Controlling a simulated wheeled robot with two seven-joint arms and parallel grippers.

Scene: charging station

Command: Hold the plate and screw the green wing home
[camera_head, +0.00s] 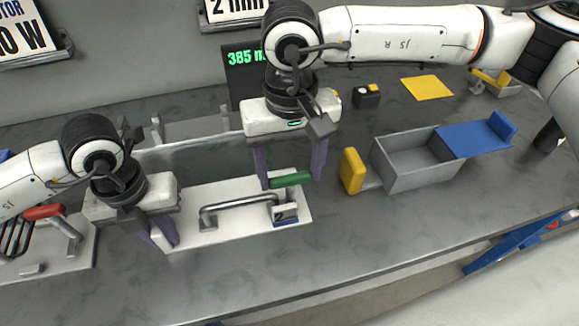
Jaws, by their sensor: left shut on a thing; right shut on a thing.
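The white plate (238,232) lies on the grey bench and carries a curved metal bar handle (232,204) along its length. The green wing (290,179) sits above a small block (285,214) at the plate's right end. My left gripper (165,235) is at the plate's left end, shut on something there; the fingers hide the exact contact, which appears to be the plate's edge.
A grey open box (400,165) with a blue sliding lid (470,139) stands right, beside a yellow block (352,171). A yellow sheet (426,88) lies behind. A red-handled fixture (45,212) is at far left. A dark display (242,75) stands at the back. The front bench strip is clear.

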